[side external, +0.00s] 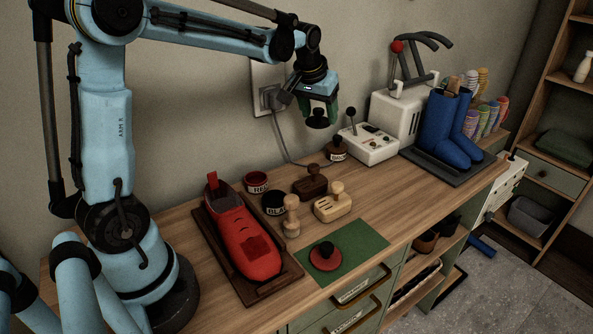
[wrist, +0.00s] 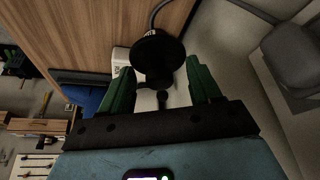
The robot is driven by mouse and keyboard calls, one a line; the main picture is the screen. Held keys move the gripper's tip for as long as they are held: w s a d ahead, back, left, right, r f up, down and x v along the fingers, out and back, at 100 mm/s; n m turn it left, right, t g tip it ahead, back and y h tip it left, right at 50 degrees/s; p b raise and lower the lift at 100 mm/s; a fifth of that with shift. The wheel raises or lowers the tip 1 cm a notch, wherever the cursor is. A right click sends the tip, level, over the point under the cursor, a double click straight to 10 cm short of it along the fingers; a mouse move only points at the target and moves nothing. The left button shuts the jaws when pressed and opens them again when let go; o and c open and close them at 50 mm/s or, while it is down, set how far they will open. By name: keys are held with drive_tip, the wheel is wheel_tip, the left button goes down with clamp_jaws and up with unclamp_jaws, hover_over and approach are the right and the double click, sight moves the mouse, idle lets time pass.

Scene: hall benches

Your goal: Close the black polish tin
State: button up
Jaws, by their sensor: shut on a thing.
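The black polish tin (side external: 274,204) stands on the bench behind the wooden-handled brush, its label partly hidden. It looks open, with a dark inside. My gripper (side external: 319,108) is in the air above the back of the bench, right of and well above the tin. It is shut on a black lid (side external: 318,122), which hangs below the green fingers. In the wrist view the lid (wrist: 158,58) shows as a dark disc between the fingertips of my gripper (wrist: 160,72).
An open red tin (side external: 257,182) stands beside the black one; its red lid (side external: 325,256) lies on a green mat (side external: 355,243).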

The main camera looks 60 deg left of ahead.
drive_tip(key=shift+s+d+r, duration=0.1)
drive_tip(key=shift+s+r, duration=0.1)
drive_tip(key=s+d+f, duration=0.3)
drive_tip(key=s, duration=0.5)
drive_tip(key=s+d+f, duration=0.2)
drive_tip(key=s, duration=0.6)
drive_tip(key=shift+w+d+f, duration=0.1)
drive_tip(key=shift+f, duration=1.4)
drive_tip(key=shift+w+d+f, duration=0.1)
drive_tip(key=shift+f, duration=1.4)
drive_tip(key=shift+f, duration=0.2)
drive_tip(key=o, duration=1.2)
drive_tip(key=shift+o, duration=0.2)
